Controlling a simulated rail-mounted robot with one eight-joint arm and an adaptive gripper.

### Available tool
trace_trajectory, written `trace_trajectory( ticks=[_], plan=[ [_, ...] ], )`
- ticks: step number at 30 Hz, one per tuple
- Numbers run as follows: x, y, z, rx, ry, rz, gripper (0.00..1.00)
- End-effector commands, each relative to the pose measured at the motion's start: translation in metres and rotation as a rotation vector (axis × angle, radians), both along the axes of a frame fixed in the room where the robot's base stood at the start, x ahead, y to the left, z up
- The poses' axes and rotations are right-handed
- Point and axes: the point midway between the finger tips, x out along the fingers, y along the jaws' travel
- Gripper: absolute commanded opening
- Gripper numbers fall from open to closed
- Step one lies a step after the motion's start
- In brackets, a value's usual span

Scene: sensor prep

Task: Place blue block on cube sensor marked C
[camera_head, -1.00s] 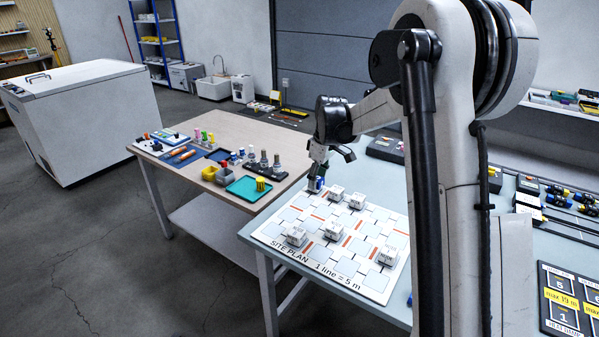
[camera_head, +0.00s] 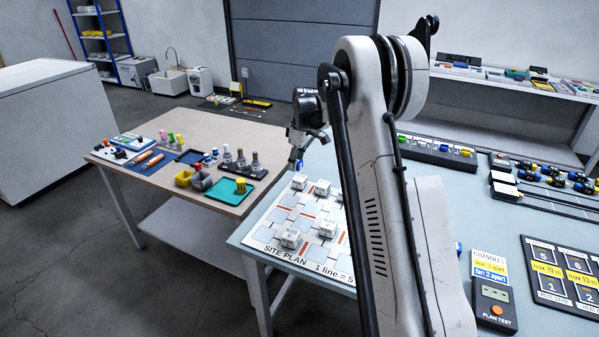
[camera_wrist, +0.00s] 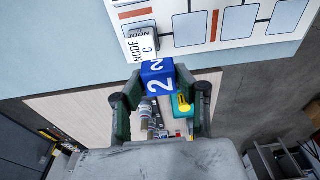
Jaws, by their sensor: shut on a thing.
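My gripper (camera_head: 298,152) is shut on the blue block (camera_head: 299,165), which carries a white 2 in the wrist view (camera_wrist: 158,78). The block sits between my fingertips there. The white cube sensor marked C (camera_wrist: 141,45) lies just beyond the block in the wrist view. In the head view, this cube appears to be the one at the plan's far left corner (camera_head: 299,182), with the block above it and a small gap showing between them.
Other white node cubes (camera_head: 290,238) stand on the site plan board (camera_head: 262,236). A plan tester (camera_head: 494,303) lies at right.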

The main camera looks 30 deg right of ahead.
Motion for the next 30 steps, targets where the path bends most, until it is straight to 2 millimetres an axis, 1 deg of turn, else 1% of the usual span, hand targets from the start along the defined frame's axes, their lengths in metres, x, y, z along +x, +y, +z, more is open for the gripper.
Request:
trace_trajectory(
  ticks=[1,3,8,11,13,18,20,30],
  plan=[
    [0.005,-0.008,-0.006,0.0,0.0,-0.001,0.1],
    [0.01,-0.015,-0.011,0.0,0.0,-0.001,0.1],
    [0.016,-0.023,-0.017,0.0,0.0,0.0,0.1],
    [0.017,-0.024,-0.021,0.0,0.0,0.0,0.1],
    [0.017,-0.024,-0.027,0.0,0.0,0.0,0.1],
    [0.017,-0.024,-0.051,0.0,0.0,0.0,0.1],
    [0.017,-0.024,-0.056,0.0,0.0,0.0,0.1],
    [0.016,-0.024,-0.06,0.0,0.0,0.0,0.1]
  ],
)
